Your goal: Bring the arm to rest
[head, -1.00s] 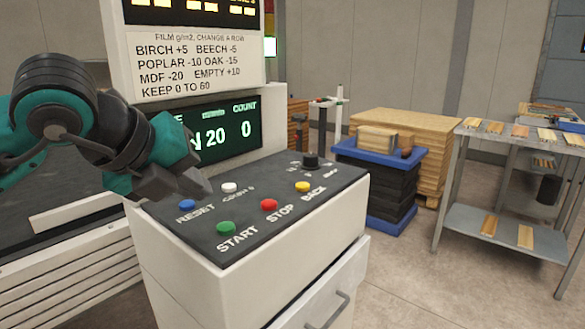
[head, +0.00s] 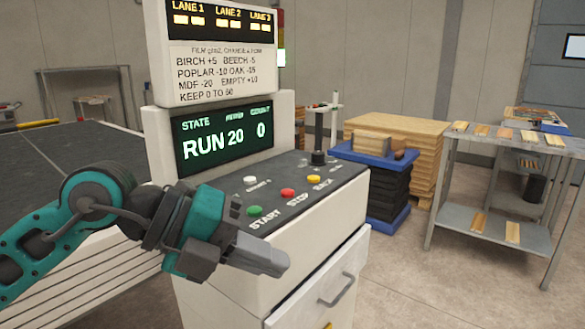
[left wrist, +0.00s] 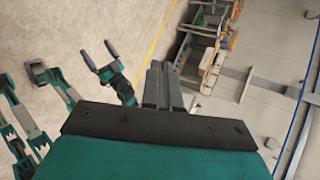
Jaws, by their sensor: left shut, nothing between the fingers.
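My left gripper (head: 278,260) is in front of the control panel (head: 340,180), by its front left edge. Its fingers are together with nothing between them; they also show closed in the left wrist view (left wrist: 158,72). The green start button (head: 254,211), red stop button (head: 288,193) and yellow back button (head: 313,179) are in sight. The display (head: 222,138) reads RUN 20 and 0. My right gripper (left wrist: 98,52) shows in the left wrist view with its two fingers apart and empty.
The console's drawer (head: 325,285) with a grey handle is below the panel. The dark conveyor bed (head: 75,160) lies at left. A blue-topped stack (head: 375,185), a board pile (head: 425,150) and a metal shelf table (head: 480,225) stand at right. Floor between is clear.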

